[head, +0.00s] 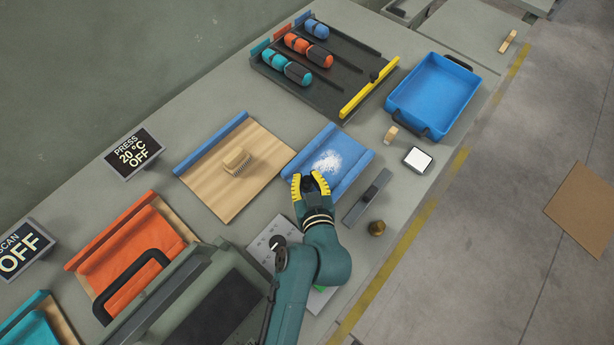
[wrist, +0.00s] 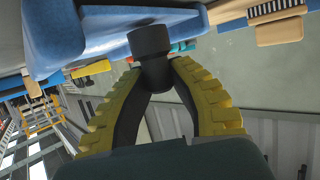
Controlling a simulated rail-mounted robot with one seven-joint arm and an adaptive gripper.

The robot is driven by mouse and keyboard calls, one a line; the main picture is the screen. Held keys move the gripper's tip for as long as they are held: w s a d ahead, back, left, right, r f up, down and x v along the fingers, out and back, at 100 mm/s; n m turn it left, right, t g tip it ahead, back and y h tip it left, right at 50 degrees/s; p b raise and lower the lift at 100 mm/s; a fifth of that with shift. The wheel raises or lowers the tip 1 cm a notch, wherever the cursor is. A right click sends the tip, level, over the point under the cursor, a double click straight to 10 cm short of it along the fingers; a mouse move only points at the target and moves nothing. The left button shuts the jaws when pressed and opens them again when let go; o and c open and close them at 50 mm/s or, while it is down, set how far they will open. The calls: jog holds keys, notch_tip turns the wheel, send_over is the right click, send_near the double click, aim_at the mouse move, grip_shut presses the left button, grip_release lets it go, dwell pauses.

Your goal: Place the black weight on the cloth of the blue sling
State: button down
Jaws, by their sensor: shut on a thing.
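The blue sling (head: 345,165) lies on the table, its cloth sagging between two blue edges and carrying a white patch in the middle. My gripper (head: 311,180) is at the near left edge of the sling. In the wrist view my gripper (wrist: 155,75) has its yellow-ribbed fingers closed around the black weight (wrist: 150,42), a small dark cylinder. Blue parts of the sling (wrist: 55,35) show close behind the weight. I cannot tell whether the weight touches the cloth. In the head view the weight is mostly hidden between the fingers.
Left of the sling is a wooden board (head: 215,190) with a brush (head: 237,160). A metal bar (head: 367,197), a brass knob (head: 377,228) and a white-topped block (head: 418,160) stand to the right. A blue crate (head: 402,98) and a black rack (head: 330,95) are behind.

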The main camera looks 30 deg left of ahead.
jog(key=shift+f, duration=0.25)
jog(key=c, duration=1)
grip_release()
jog(key=shift+o, duration=0.3)
jog(key=shift+f, duration=0.1)
jog(key=shift+s, duration=0.1)
jog(key=v, duration=1.2)
